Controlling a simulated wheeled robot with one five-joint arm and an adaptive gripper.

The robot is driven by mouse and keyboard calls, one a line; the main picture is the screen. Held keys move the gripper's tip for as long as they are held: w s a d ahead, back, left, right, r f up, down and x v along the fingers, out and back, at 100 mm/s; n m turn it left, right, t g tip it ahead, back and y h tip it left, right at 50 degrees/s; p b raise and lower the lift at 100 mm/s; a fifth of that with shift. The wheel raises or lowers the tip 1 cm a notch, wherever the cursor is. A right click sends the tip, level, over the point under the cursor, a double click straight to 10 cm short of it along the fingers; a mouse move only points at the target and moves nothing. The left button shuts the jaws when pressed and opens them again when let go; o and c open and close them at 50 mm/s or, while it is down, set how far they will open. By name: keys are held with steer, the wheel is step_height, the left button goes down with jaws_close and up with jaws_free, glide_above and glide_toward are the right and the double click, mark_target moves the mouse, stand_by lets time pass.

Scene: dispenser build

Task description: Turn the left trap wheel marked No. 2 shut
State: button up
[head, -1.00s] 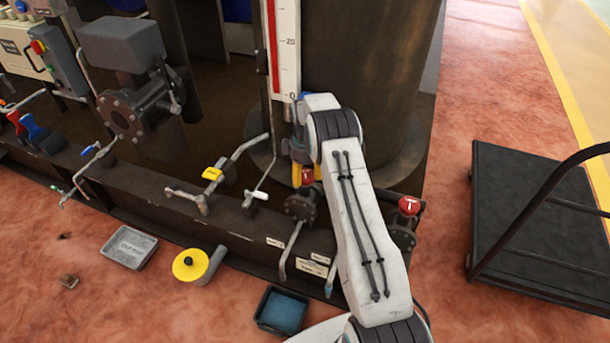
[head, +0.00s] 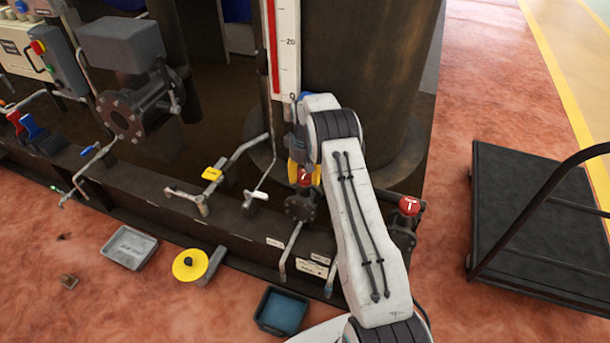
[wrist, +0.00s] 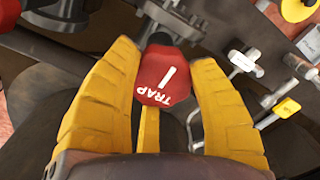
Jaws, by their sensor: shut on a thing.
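The left trap wheel (head: 304,178) is a red cap on a dark flanged valve low on the front of the machine. In the wrist view the red cap (wrist: 163,76) carries a white bar and the word TRAP. My gripper (head: 304,170) has yellow fingers, one on each side of the cap, and is shut on it. It also shows in the wrist view (wrist: 170,72). No number is readable on the cap. A second red trap wheel (head: 409,205) stands further right, apart from my arm. Small white labels (head: 312,268) sit below the left valve.
A yellow-handled valve (head: 211,174) and a white-handled one (head: 256,195) are left of my gripper. A blue-lined tray (head: 282,312), a grey tray (head: 129,246) and a yellow disc (head: 190,264) lie on the floor. A black cart (head: 535,220) stands at right.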

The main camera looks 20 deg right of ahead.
mark_target(305, 174)
steer(key=shift+s+f, duration=0.15)
steer(key=o, duration=1.2)
steer(key=shift+r, duration=0.2)
step_height(305, 174, up, 12)
steer(key=shift+f, duration=0.1)
stand_by(0.3)
